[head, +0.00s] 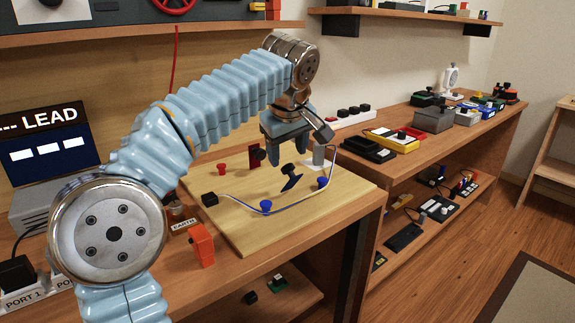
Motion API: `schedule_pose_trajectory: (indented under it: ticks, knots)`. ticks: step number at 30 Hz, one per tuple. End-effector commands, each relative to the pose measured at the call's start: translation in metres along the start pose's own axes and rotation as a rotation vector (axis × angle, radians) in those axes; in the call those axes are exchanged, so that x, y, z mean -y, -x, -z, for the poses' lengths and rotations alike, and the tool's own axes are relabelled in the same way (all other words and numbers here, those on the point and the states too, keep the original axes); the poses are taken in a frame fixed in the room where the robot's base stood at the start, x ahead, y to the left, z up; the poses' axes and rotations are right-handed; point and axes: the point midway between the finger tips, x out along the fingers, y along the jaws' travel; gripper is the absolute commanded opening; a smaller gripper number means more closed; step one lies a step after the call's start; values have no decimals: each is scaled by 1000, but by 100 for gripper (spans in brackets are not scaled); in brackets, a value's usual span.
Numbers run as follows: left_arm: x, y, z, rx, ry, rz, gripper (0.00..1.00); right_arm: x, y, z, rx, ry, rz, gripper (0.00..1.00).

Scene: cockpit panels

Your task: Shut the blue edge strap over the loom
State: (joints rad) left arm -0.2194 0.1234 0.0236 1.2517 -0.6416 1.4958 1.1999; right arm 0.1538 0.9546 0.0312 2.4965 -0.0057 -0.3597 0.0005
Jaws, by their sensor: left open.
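A wooden board (240,228) lies on the bench. The loom (292,209), a thin white and blue cable, runs from a black plug (209,199) past blue pegs (266,206) towards a grey upright piece (318,156) at the board's far right. A small dark blue flap with a black knob, which looks like the blue edge strap (291,183), stands tilted up behind the loom, not lying over it. My left gripper (290,150) is open and empty, pointing down above and behind the flap. The gap to the flap is hard to judge. My right gripper is out of view.
A dark red upright plate with a black knob (255,157) and a red peg (222,169) stand at the board's back. An orange block (201,245) is at its front left. A side bench (435,137) at right holds several devices. The board's front is clear.

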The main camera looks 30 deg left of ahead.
Motion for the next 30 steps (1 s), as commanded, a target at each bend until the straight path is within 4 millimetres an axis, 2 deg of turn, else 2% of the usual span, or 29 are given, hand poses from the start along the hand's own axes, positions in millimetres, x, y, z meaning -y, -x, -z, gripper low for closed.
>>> schedule_pose_trajectory:
  ticks: [3, 7, 19, 30]
  knots:
    - [1, -24, 0, 1, 0, 3, 58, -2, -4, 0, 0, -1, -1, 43]
    - [1, -38, 0, 0, 0, 2, 58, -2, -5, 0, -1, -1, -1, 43]
    - [0, -45, 0, 0, 0, 0, 57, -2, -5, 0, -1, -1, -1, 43]
    - [0, -45, 0, 0, -1, 0, 0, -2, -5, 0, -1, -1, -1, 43]
